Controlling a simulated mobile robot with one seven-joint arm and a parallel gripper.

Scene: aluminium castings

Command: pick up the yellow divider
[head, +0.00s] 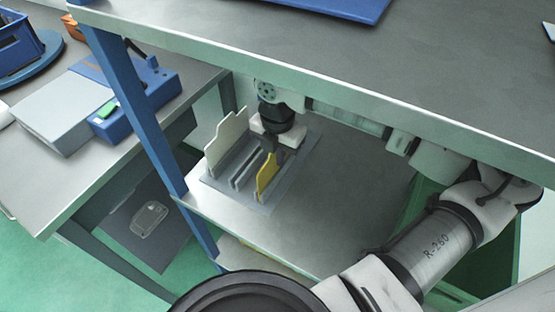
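The yellow divider (266,178) stands upright in a grey slotted rack (213,183) on the lower shelf, toward the rack's front right. My gripper (275,155) points down from above, right at the divider's upper edge. Its dark fingers overlap the top of the divider in the picture. I cannot tell whether they touch it or are closed on it. The wrist and fingers hide part of the rack behind.
A cream divider (226,141) stands at the rack's left. The upper shelf (330,97) passes over my arm, and a blue post (135,100) stands left of the rack. The lower shelf (345,200) is bare right of the rack. A blue-grey device (140,100) lies on the left table.

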